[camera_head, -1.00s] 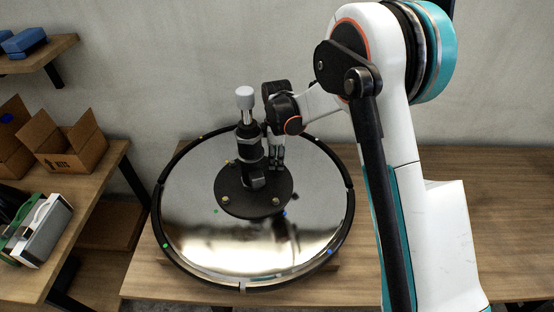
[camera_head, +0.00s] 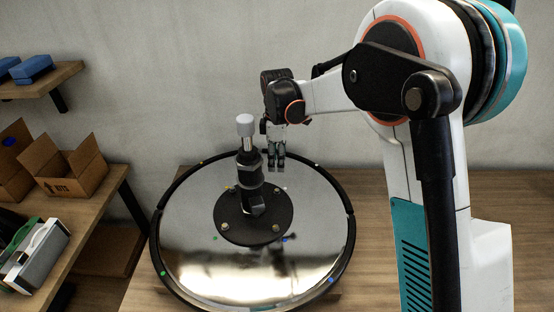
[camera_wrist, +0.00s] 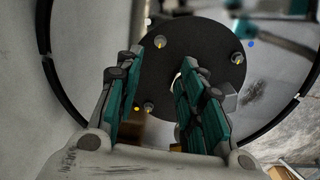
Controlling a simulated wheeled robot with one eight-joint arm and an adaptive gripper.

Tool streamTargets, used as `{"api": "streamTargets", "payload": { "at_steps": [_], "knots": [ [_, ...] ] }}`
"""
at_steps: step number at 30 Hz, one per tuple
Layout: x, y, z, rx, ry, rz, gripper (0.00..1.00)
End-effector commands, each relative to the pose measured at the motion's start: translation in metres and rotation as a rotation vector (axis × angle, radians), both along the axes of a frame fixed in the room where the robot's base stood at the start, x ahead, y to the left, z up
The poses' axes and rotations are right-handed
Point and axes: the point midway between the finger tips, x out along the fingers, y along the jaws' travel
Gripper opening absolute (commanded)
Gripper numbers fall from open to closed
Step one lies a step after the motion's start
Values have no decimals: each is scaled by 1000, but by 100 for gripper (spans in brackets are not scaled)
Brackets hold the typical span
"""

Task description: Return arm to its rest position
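My gripper (camera_head: 276,162) hangs pointing down above the far part of the round mirror-like disc, just behind and right of the black post. In the wrist view my gripper (camera_wrist: 160,100) shows two teal-padded fingers standing apart with nothing held between them. The barber chair base is a shiny disc (camera_head: 190,255) with a black rim and a black round plate (camera_head: 232,230) bolted at its middle. A black post (camera_head: 249,170) with a grey cap (camera_head: 245,125) rises from the plate. The plate (camera_wrist: 200,45) also shows beyond the fingers in the wrist view.
The disc lies on a wooden table (camera_head: 500,190). At left a lower shelf holds open cardboard boxes (camera_head: 75,170) and a white-and-green case (camera_head: 38,255). An upper shelf (camera_head: 60,75) holds blue items (camera_head: 32,68). A plain wall stands behind.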

Motion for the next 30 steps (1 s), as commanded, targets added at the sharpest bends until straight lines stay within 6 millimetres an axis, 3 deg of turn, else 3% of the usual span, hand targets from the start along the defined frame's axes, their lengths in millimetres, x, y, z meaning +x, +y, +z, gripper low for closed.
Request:
{"api": "streamTargets", "payload": {
  "at_steps": [7,12,21,30],
  "knots": [
    [-1,-2,3,1,-4,-10,36],
    [-15,-20,30,14,-40,-101,36],
    [-69,-70,97,67,-154,-395,36],
    [-136,-116,138,143,-261,-692,36]
  ]
}}
